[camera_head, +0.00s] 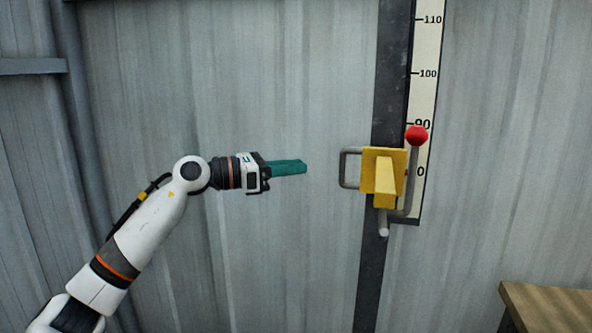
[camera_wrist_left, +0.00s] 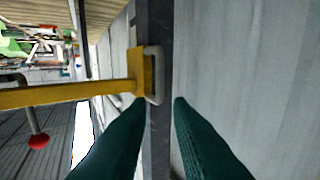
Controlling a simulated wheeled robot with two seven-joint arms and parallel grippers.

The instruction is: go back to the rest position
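My left gripper (camera_head: 305,167) has teal fingers pointing right, level with the yellow slide block (camera_head: 383,172) on the dark upright rail. A clear gap separates the fingertips from the grey D-shaped handle (camera_head: 343,168) on the block's left side. In the left wrist view the two fingers (camera_wrist_left: 161,99) stand apart with nothing between them, and the handle (camera_wrist_left: 155,75) shows beyond their tips. The block also carries a grey lever with a red knob (camera_head: 416,135); the knob shows in the wrist view (camera_wrist_left: 38,141). My right gripper is not in view.
The dark rail (camera_head: 367,280) runs down the grey corrugated wall (camera_head: 270,80). A white scale (camera_head: 427,60) marked 110, 100 and 90 is beside it; a lower mark is partly hidden. A wooden table corner (camera_head: 550,305) is at lower right. Space around the left arm looks clear.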

